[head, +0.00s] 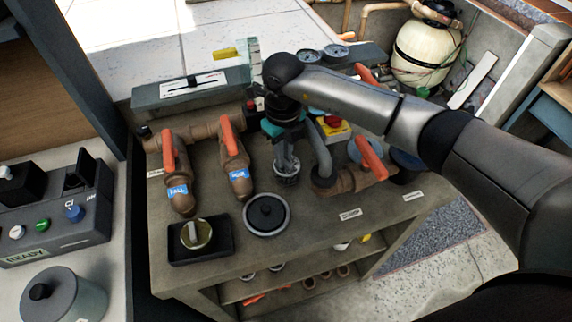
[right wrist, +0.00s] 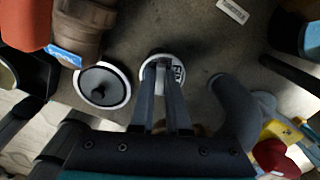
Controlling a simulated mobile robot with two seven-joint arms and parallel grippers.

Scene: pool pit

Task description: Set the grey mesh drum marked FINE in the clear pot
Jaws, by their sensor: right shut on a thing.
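My right gripper (head: 286,167) points down at the bench with its fingers close together. It is shut on a small grey drum (head: 288,181), partly hidden by the fingers. In the right wrist view the fingertips (right wrist: 166,68) are inside a pale round rim, beside a small tag (right wrist: 178,73) with dark letters that seem to start "FI". I cannot tell whether the pale rim is the drum's own or the clear pot's, or whether the drum touches the bench. No separate clear pot can be made out. My left gripper is not in view.
A round dark lid with a knob (head: 267,212) lies just left of the drum. Brown pipes with orange handles (head: 234,143) stand behind left, and another orange-handled pipe (head: 369,160) stands right. A black tray (head: 201,242) is front left. The bench front near the white label (head: 350,214) is clear.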

